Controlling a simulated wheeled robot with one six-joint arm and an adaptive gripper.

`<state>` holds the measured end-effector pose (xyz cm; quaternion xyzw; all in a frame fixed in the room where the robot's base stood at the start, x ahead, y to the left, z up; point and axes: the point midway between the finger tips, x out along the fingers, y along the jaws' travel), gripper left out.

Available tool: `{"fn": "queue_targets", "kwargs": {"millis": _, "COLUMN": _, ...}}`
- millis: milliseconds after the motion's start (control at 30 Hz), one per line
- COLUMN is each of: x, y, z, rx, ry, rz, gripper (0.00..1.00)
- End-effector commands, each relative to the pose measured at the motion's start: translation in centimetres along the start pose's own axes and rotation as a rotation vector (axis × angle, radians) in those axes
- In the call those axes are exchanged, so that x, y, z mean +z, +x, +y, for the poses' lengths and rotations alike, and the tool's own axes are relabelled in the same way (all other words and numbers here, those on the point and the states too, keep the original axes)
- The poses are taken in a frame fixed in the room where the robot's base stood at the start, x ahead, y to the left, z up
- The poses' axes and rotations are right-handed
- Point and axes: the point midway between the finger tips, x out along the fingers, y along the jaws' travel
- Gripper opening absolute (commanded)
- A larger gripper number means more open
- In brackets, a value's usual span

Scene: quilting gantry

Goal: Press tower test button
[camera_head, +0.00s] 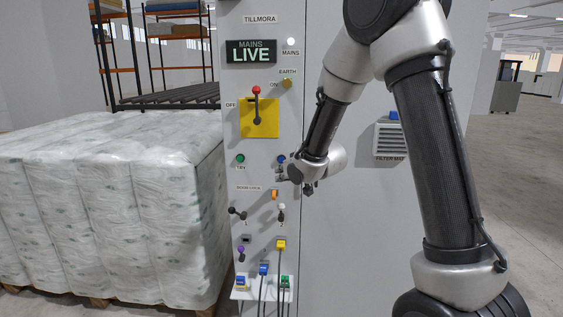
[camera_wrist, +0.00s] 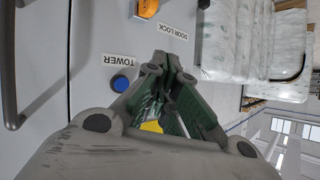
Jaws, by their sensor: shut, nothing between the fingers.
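The blue tower button (camera_wrist: 121,83) sits on the light grey panel with an upside-down "TOWER" label (camera_wrist: 120,60) beside it in the wrist view. In the head view the blue button (camera_head: 281,159) is on the panel just above my gripper (camera_head: 288,175), which is partly lost against my wrist. In the wrist view my gripper (camera_wrist: 165,65) is shut and empty, with its tips right of the button and slightly above it. The tips look apart from the button; the gap to the panel is hard to judge.
An orange door-lock control (camera_wrist: 147,8) is close by, also in the head view (camera_head: 275,194). A green button (camera_head: 240,158), a red-knobbed lever on a yellow plate (camera_head: 259,118), small levers and cabled plugs (camera_head: 264,268) share the panel. A wrapped pallet load (camera_head: 110,205) stands left.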

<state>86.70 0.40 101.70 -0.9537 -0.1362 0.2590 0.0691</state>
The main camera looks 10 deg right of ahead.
Motion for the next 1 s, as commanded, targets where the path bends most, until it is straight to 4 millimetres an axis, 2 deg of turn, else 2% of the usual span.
{"fn": "queue_targets", "kwargs": {"millis": 200, "x": -1.6, "y": 2.2, "z": 1.7, "rx": 0.002, "ry": 0.0, "rz": 0.0, "gripper": 0.0}}
{"fn": "queue_targets", "kwargs": {"millis": 400, "x": -2.6, "y": 3.6, "z": 2.7, "rx": 0.001, "ry": -0.001, "rz": -0.001, "gripper": 0.0}}
{"fn": "queue_targets", "kwargs": {"millis": 1000, "x": -3.0, "y": 4.2, "z": 3.1, "rx": 0.001, "ry": 0.0, "rz": -0.001, "gripper": 0.0}}
